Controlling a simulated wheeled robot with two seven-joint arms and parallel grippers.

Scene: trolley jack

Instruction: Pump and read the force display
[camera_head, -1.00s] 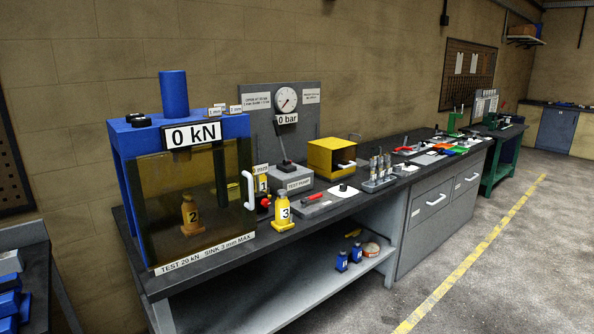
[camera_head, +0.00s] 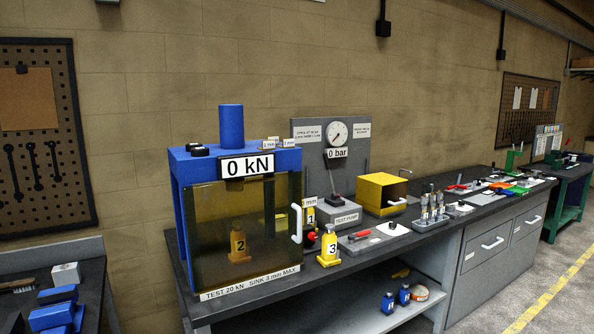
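The blue press frame (camera_head: 232,157) stands at the left end of the bench. Its force display (camera_head: 247,166) reads "0 kN". A yellow jack marked 2 (camera_head: 238,246) stands inside, behind the tinted guard (camera_head: 210,225) with its white handle (camera_head: 296,223). The grey test pump (camera_head: 333,215) stands to the right, with an upward-leaning dark lever (camera_head: 333,180). The dial gauge (camera_head: 337,133) is above it, over a "0 bar" display (camera_head: 336,153). Jack 3 (camera_head: 328,247) stands on the bench in front; jack 1 (camera_head: 310,216) is partly hidden behind it. Neither gripper is in view.
A yellow open box (camera_head: 382,193), a rack of small parts (camera_head: 432,211) and a red-handled tool (camera_head: 358,236) lie along the bench (camera_head: 400,243). Blue bottles (camera_head: 388,303) stand on the lower shelf. A side bench (camera_head: 88,262) holds blue blocks at left. Grey floor is open at right.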

